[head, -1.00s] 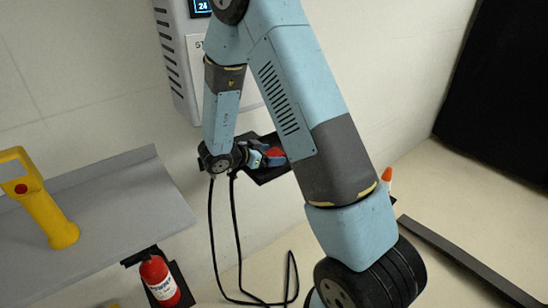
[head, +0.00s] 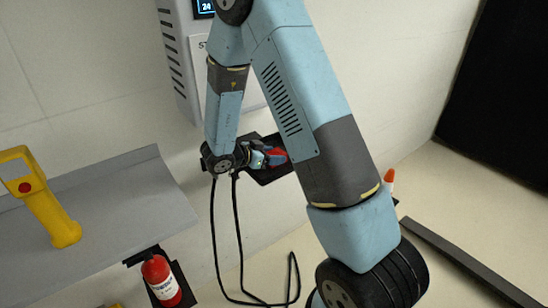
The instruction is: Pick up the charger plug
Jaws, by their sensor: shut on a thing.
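My gripper (head: 266,157) is at the end of my blue arm, in front of a black holder (head: 270,177) on the wall below the charging cabinet. It is small and partly covered by my own arm links. A red piece (head: 277,155), which appears to be the charger plug, shows at the fingers, and the gripper is shut on it. The exact grip is too small to make out. I cannot tell whether the plug is still seated in the holder.
A grey cabinet (head: 185,60) with a small screen is on the wall. Black cables (head: 238,240) hang down and loop near the floor. A grey shelf (head: 140,200) with a yellow device (head: 52,212), a red extinguisher (head: 161,280) and an orange-tipped cone (head: 389,176) stand around.

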